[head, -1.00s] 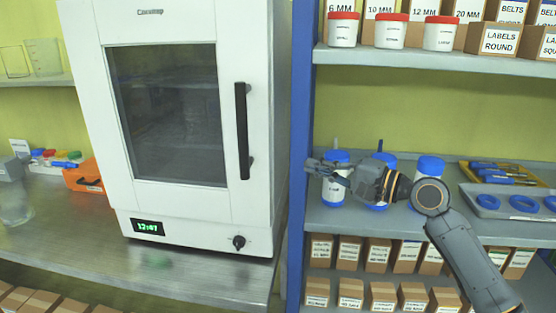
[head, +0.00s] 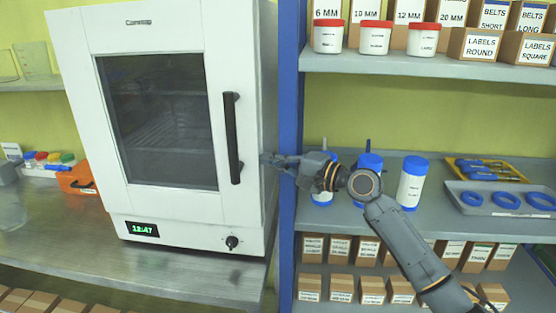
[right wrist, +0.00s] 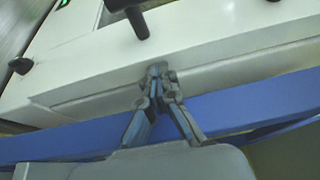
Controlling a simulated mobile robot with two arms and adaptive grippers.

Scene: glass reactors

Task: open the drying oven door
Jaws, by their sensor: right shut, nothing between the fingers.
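The white drying oven (head: 70,120) stands on a metal bench, with its dark-windowed door (head: 160,120) shut. The black vertical door handle (head: 231,137) is on the door's right side. My right gripper (head: 268,159) is just right of the handle, beside the oven's right side, with its fingers pointing left. In the right wrist view its closed fingertips (right wrist: 157,72) are empty, in front of the oven's white side. The end of a black handle (right wrist: 128,10) shows above them, apart from the fingers. My left gripper is not in view.
A blue shelf post (head: 289,140) stands close by the oven's right side, with my right arm in front of it. Shelves on the right hold white bottles with blue lids (head: 411,184), trays and boxes. An orange box (head: 76,180) sits left of the oven.

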